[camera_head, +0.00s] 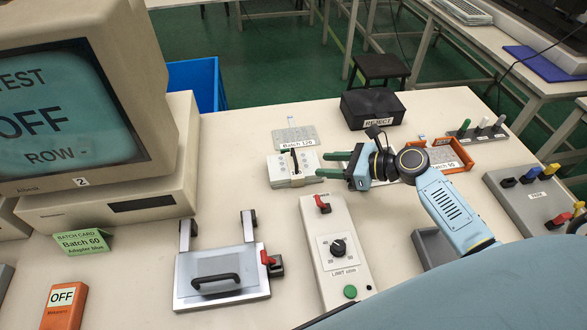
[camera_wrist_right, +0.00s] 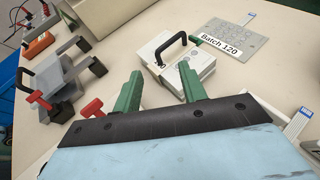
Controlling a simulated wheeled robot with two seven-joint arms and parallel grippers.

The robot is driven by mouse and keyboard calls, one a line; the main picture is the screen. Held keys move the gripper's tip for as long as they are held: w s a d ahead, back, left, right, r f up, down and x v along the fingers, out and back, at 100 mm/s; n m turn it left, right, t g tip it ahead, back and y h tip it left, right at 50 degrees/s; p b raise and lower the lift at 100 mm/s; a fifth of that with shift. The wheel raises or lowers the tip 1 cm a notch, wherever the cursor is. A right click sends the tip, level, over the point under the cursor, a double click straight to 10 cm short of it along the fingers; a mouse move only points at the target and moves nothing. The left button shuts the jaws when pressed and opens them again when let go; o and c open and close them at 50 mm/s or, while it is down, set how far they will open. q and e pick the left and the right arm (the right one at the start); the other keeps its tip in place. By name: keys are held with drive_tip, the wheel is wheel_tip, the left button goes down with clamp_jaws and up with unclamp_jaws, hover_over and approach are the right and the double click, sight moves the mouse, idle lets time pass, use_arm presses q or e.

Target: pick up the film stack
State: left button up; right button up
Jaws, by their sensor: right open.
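A white layered block with a black handle, which looks like the film stack (camera_head: 307,161), sits on the table left of centre of the right gripper's arm. It also shows in the right wrist view (camera_wrist_right: 200,68), just beyond the fingers. My right gripper (camera_head: 320,164) has green fingers, spread apart and pointing left, with tips close to the stack's right side. I cannot tell whether a finger touches the stack. My left gripper is not in view.
A grey sheet labelled Batch 120 (camera_head: 295,134) lies behind the stack. A black REJECT box (camera_head: 372,108) stands behind the gripper. An orange tray (camera_head: 467,155) is right, a switch box (camera_head: 333,243) in front, a handled press (camera_head: 222,277) front left, and a monitor (camera_head: 150,75) left.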

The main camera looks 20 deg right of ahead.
sight(305, 174)
drive_tip(key=shift+x, duration=0.75)
drive_tip(key=shift+w+a+f, duration=0.15)
drive_tip(key=shift+w+f, duration=0.05)
drive_tip(key=shift+w+a+f+b, duration=0.4)
drive_tip(key=shift+a, duration=0.05)
drive_tip(key=x, duration=0.1)
drive_tip(key=b+x, duration=0.1)
drive_tip(key=x, duration=0.1)
drive_tip(key=shift+a+f, duration=0.1)
drive_tip(key=shift+f, duration=0.25)
drive_tip(key=shift+w+a+f, duration=0.1)
drive_tip(key=shift+w+a, duration=0.05)
drive_tip(key=shift+w, duration=0.05)
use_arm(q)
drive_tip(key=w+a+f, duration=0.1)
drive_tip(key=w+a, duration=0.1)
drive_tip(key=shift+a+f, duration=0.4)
use_arm(e)
drive_tip(key=shift+c, duration=0.3)
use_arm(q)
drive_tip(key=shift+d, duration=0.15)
use_arm(e)
clamp_jaws()
